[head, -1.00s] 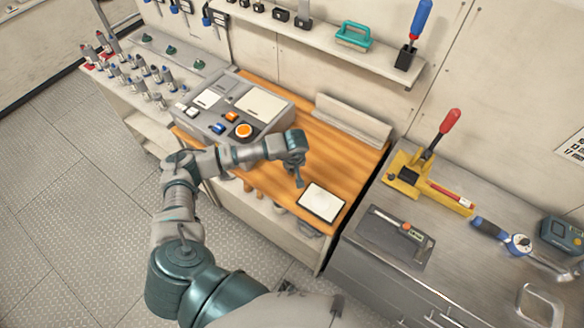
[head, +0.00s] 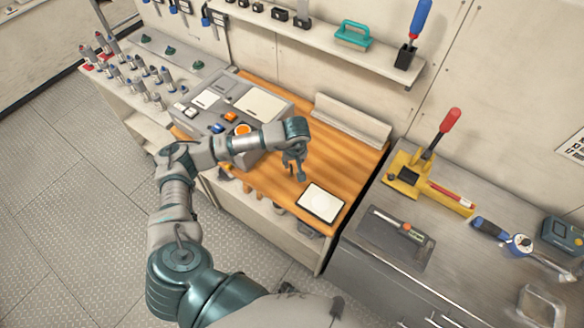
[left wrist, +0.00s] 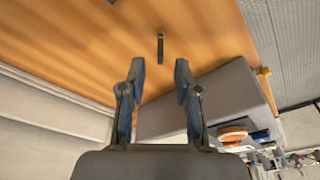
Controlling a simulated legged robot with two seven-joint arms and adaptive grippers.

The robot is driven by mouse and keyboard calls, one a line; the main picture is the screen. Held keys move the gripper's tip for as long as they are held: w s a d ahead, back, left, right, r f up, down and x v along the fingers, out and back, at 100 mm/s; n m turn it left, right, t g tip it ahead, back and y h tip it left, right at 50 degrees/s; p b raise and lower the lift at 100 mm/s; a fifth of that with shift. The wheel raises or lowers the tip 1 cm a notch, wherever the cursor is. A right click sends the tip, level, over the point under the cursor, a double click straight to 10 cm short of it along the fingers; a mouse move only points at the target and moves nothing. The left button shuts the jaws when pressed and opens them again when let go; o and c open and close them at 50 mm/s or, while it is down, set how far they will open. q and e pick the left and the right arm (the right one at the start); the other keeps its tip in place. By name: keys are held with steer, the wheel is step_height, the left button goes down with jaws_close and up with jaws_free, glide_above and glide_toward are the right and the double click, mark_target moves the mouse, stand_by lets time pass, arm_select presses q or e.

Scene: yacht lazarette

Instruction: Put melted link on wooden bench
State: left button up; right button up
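The wooden bench (head: 340,160) stands in the middle of the head view, and its orange-brown top also fills much of the left wrist view (left wrist: 215,30). My left gripper (head: 299,178) is above the bench's front part, left of a white pad. In the left wrist view my left gripper (left wrist: 159,65) has its two fingers apart with nothing between them. A small dark narrow piece (left wrist: 160,47), possibly the melted link, is at the bench just beyond the fingertips. I cannot make it out in the head view. My right gripper is not in view.
A grey control box (head: 262,104) with orange and blue buttons stands at the bench's back left. A dark-rimmed white pad (head: 320,203) lies near the front right. A grey ledge (head: 352,121) runs along the back. A metal counter with tools (head: 440,240) is to the right.

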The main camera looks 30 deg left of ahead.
arm_select(q)
steer(key=r, duration=0.5)
steer(key=shift+s+d, duration=0.35)
steer(key=shift+s, duration=0.05)
